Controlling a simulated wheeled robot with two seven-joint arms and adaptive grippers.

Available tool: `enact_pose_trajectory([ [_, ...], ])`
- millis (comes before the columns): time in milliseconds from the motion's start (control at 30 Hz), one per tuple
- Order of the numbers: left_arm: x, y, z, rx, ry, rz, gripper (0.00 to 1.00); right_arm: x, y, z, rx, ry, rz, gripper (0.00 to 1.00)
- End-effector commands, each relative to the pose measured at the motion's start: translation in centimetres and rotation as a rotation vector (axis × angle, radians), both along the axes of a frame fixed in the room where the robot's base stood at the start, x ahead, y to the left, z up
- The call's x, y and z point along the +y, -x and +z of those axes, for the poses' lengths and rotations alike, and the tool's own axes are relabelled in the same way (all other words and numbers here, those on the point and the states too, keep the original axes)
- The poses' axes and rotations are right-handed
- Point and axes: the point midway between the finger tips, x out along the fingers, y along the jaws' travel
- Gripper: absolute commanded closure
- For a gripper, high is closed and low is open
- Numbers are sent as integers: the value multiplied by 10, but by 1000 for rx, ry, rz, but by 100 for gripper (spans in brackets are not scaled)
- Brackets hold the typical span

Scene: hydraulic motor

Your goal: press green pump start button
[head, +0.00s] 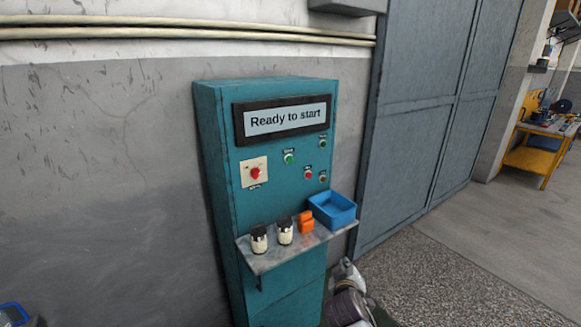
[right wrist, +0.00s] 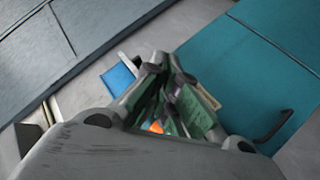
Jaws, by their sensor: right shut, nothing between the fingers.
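A round green button (head: 289,158) is on the front of the teal control cabinet (head: 222,165), below the display (head: 285,119), which reads "Ready to start". A smaller, dark greenish button (head: 322,143) sits to its upper right. The button labels are too small to read. My right gripper (head: 346,270) is low at the cabinet's right side, below the shelf and well apart from the green button. In the right wrist view its fingers (right wrist: 168,75) are together and empty. The buttons are not visible there. My left gripper is not clearly seen.
A red switch (head: 255,173) on a pale plate and a red button (head: 308,175) are near the green one. The shelf (head: 268,261) juts out below, holding two dark-topped pale items (head: 285,232), orange pieces (head: 306,222) and a blue bin (head: 332,209). Space before the buttons is clear.

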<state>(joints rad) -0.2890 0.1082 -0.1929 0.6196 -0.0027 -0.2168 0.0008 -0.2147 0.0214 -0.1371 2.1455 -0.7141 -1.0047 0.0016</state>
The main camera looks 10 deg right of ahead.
Motion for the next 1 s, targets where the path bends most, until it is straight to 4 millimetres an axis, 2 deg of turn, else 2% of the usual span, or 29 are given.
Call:
enact_pose_trajectory([
  [100, 1, 0, -1, 0, -1, 0, 67, -3, -18, 29, -75, 74, 2, 100],
  [467, 2, 0, -2, 0, -2, 0, 67, 1, -64, 112, -271, 319, 22, 100],
  [667, 2, -1, -2, 0, -2, 0, 67, 12, -86, 157, -363, 462, 48, 100],
  [1000, 2, -1, -3, 0, -2, 0, 67, 45, -117, 226, -491, 710, 107, 100],
])
